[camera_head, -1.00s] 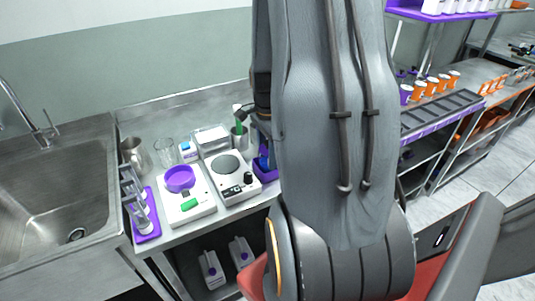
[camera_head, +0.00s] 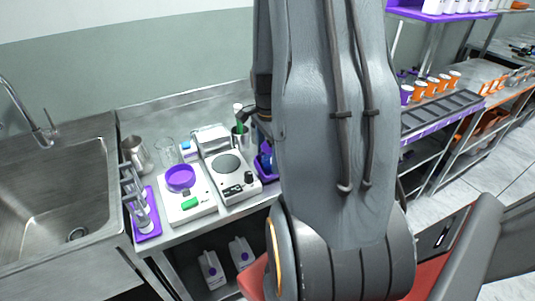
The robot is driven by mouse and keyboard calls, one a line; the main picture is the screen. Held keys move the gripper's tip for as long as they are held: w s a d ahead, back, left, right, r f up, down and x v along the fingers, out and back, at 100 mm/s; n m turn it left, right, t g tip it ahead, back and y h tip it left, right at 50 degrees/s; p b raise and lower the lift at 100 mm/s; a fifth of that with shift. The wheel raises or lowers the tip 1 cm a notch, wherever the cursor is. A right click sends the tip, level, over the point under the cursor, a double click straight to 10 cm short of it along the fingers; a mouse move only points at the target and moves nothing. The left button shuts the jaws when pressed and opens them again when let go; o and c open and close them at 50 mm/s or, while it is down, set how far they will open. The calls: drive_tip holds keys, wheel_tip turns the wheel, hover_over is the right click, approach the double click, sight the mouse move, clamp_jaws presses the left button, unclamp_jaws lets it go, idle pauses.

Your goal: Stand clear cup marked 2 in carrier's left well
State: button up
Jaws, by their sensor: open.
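A clear glass cup (camera_head: 165,150) stands on the steel counter between the metal jug and the small blue and white box; I cannot read any mark on it. A purple holder (camera_head: 264,166) at the counter's right end is partly hidden behind my arm. It may be the carrier, but I cannot make out its wells. My arm fills the middle of the view. A dark part sticks out at the arm's left edge, near the holder, but I cannot make out my gripper's fingers.
A metal jug (camera_head: 136,153), a scale with a purple dish (camera_head: 180,178), a hotplate (camera_head: 232,178) and a purple-based rack (camera_head: 147,228) crowd the counter. A sink (camera_head: 60,190) lies left. A shelf with orange cups (camera_head: 431,87) stands right.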

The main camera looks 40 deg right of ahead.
drive_tip(key=shift+s+a+f, duration=0.1)
drive_tip(key=shift+f, duration=0.3)
drive_tip(key=shift+r, duration=0.55)
wheel_tip(320, 180, up, 12)
drive_tip(key=shift+r+b, duration=0.15)
drive_tip(key=shift+b, duration=1.05)
drive_tip(key=s+a+f+n, duration=0.1)
drive_tip(key=a+f+n, duration=0.2)
drive_tip(key=a+n, duration=0.7)
drive_tip(key=s+a+f+n+t, duration=0.1)
drive_tip(key=a+f+n, duration=0.1)
drive_tip(key=a+n, duration=0.8)
drive_tip(key=a, duration=0.4)
drive_tip(key=shift+f+n+t, duration=0.3)
drive_tip(key=shift+f, duration=0.1)
drive_tip(key=shift+s, duration=0.1)
drive_tip(key=shift+f+b, duration=0.35)
drive_tip(key=shift+f, duration=0.05)
